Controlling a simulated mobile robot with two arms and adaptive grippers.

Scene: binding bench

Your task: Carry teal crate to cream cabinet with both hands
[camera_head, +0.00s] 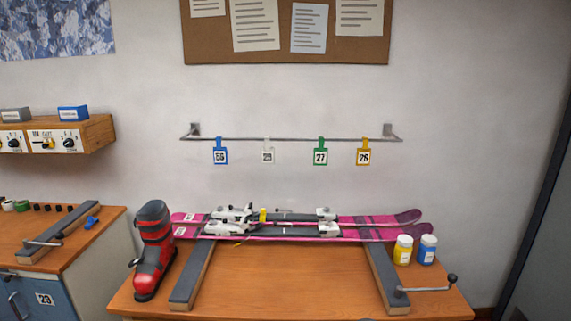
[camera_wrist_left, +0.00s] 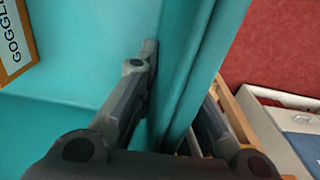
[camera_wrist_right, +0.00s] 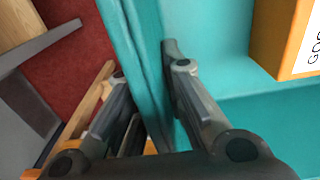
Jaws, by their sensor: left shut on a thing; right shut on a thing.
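The teal crate shows in both wrist views; its inside floor (camera_wrist_left: 75,65) fills much of the left wrist view. My left gripper (camera_wrist_left: 175,85) is shut on a crate wall, one finger inside and one outside. My right gripper (camera_wrist_right: 150,80) is shut on another wall of the teal crate (camera_wrist_right: 230,60), also with one finger on each side. An orange box (camera_wrist_left: 15,45) with "GOGGLE" lettering lies in the crate; it also shows in the right wrist view (camera_wrist_right: 285,40). The crate and both grippers are outside the head view. I see no cream cabinet that I can be sure of.
The head view shows a wooden bench (camera_head: 290,285) with pink skis (camera_head: 360,231), a red boot (camera_head: 153,255) and two small jars (camera_head: 403,250). A second bench with a blue-grey front (camera_head: 60,296) stands left. Red floor (camera_wrist_left: 260,45) shows beside the crate.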

